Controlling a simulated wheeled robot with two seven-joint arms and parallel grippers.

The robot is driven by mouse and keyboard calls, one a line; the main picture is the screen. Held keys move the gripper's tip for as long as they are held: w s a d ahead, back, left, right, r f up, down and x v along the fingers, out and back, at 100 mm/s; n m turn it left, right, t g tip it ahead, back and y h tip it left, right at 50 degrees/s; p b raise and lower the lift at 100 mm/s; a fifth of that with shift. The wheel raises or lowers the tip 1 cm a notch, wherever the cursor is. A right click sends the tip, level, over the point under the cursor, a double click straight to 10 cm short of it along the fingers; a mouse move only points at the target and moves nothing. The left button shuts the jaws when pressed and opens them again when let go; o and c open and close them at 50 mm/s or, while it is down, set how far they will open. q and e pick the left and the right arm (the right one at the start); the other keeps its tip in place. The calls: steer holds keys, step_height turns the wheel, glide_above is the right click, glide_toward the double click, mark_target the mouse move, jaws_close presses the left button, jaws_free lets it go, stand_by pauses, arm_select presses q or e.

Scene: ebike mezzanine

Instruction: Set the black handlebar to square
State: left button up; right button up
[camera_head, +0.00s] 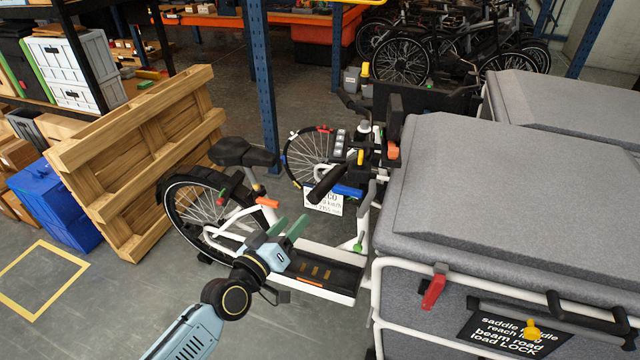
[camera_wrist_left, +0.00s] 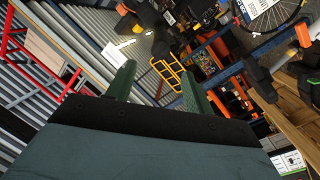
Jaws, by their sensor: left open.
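The black handlebar (camera_head: 328,183) is on the white cargo bike, above and in front of the step-through frame (camera_head: 318,262). Its near black grip points down and left, toward the saddle (camera_head: 240,153). A second upright black grip shows farther back beside the grey box. The bar looks turned rather than square, though dark parts partly hide its middle. My left gripper (camera_head: 288,227) is open and empty, with its green fingers over the low frame, below and left of the near grip and apart from it. Its fingers also show in the left wrist view (camera_wrist_left: 158,88). My right gripper is not in view.
The grey cargo box (camera_head: 500,190) stands close on the right, with a red lever (camera_head: 433,288) on its side. A blue post (camera_head: 262,80) stands behind the bike. A wooden pallet (camera_head: 140,160) leans at left. The floor at front left is clear.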

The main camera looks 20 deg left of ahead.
mark_target(320, 191)
arm_select(q)
steer(key=b+x, duration=0.1)
steer(key=x, duration=1.1)
steer(key=shift+w+d+f, duration=0.1)
steer(key=shift+w+f, duration=0.05)
steer(key=shift+w, duration=0.25)
jaws_close()
